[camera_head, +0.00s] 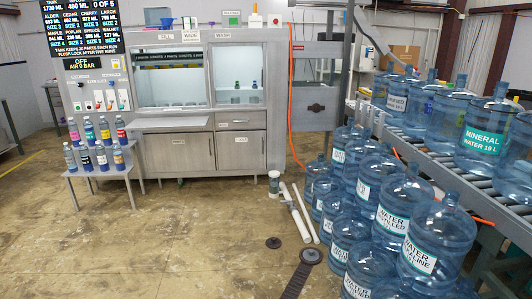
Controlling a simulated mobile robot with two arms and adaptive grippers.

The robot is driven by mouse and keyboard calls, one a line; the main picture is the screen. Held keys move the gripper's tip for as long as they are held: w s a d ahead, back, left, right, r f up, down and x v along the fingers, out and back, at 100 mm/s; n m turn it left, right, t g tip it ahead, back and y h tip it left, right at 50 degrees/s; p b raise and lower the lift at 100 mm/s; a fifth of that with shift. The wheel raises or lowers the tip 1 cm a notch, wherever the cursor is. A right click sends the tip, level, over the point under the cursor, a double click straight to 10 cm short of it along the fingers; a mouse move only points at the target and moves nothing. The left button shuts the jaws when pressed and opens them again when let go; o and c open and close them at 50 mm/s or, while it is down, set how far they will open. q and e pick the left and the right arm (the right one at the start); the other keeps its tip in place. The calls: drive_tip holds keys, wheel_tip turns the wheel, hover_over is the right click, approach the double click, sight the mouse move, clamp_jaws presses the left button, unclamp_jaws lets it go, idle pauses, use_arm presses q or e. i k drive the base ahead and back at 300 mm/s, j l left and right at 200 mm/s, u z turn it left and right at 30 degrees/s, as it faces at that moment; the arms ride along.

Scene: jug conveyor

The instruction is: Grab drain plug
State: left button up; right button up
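A small dark disc (273,242) lies flat on the concrete floor near the picture's middle; it looks like a plug or a drain cover, and I cannot tell which. A larger dark round piece (310,256) with a paler centre lies to its right, at the top of a dark strip (297,282) on the floor. Nothing in view is clearly marked as the drain plug. Neither of my grippers is in view.
Several large blue water jugs (437,240) crowd the floor at right, beside a roller conveyor (500,188) bearing more jugs. White pipes (295,215) and a small canister (274,185) are near the steel cabinet (240,152). A bottle stand (100,171) is at left. The left foreground floor is clear.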

sight(310, 255)
drive_tip(key=i+z, duration=0.1)
drive_tip(key=i, duration=0.45)
drive_tip(key=i+j+z, duration=0.1)
drive_tip(key=i, duration=0.5)
drive_tip(key=i+j+z, duration=0.15)
drive_tip(key=i, duration=0.4)
